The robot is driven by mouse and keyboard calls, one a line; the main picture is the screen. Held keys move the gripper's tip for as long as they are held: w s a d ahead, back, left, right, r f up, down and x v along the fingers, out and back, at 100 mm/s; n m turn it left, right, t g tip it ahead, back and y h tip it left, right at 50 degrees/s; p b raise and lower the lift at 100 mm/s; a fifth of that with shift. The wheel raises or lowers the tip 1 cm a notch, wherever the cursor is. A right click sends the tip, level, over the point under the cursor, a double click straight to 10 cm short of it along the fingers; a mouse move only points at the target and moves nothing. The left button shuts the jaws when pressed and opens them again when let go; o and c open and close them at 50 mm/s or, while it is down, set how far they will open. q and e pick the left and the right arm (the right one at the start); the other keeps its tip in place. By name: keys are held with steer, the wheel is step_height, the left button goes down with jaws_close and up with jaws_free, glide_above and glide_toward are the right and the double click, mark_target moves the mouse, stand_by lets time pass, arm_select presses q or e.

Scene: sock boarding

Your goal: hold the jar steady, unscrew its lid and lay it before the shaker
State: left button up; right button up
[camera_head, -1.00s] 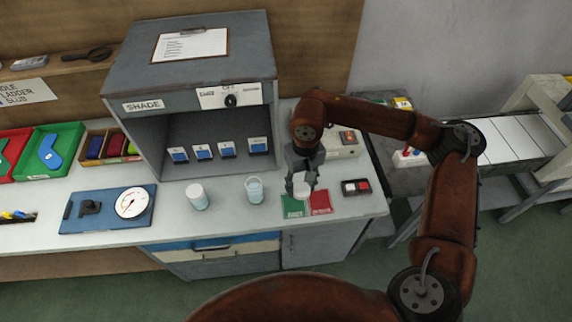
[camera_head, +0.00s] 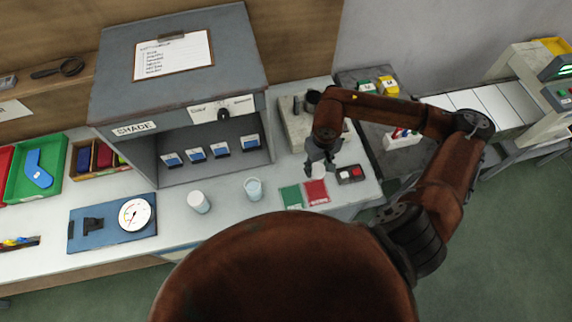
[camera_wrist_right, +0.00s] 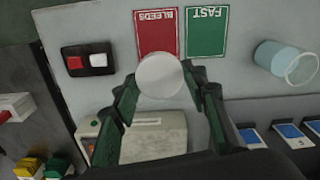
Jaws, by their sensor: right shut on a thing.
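My right gripper (camera_head: 320,167) is shut on a white round lid (camera_head: 318,171). It shows face-on between the fingers in the right wrist view (camera_wrist_right: 160,75), level with the near end of the red card. Whether anything hangs beneath the lid is hidden. A white-topped jar (camera_head: 198,203) stands upright on the bench, left of an open clear beaker (camera_head: 254,189). I cannot tell whether the jar's white top is a lid or its contents. A pale box-shaped machine (camera_head: 295,128), possibly the shaker, stands behind my right gripper. My left gripper is out of view.
A green card (camera_head: 291,197) and a red card (camera_head: 316,192) lie near the bench's front edge. A switch box (camera_head: 351,174) stands to their right. The shade cabinet (camera_head: 180,70) stands behind the jar. A gauge board (camera_head: 110,221) lies to the left.

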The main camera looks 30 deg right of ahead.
steer(key=w+a+f, duration=0.3)
steer(key=w, duration=0.2)
steer(key=p, duration=0.1)
glide_above(287, 171)
steer(key=f, duration=0.5)
steer(key=shift+s+d+f, duration=0.1)
steer(key=shift+s+d, duration=0.1)
steer(key=shift+d, duration=0.05)
steer(key=shift+w+a+f, duration=0.1)
steer(key=shift+w+f, duration=0.05)
steer(key=shift+f, duration=0.1)
steer(key=shift+w+f+p, duration=0.1)
steer(key=shift+f+p, duration=0.5)
steer(key=shift+f, duration=1.1)
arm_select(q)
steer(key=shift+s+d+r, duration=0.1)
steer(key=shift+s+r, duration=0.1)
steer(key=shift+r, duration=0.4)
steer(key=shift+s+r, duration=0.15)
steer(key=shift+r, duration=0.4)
arm_select(e)
steer(key=shift+f, duration=0.15)
steer(key=o, duration=1.3)
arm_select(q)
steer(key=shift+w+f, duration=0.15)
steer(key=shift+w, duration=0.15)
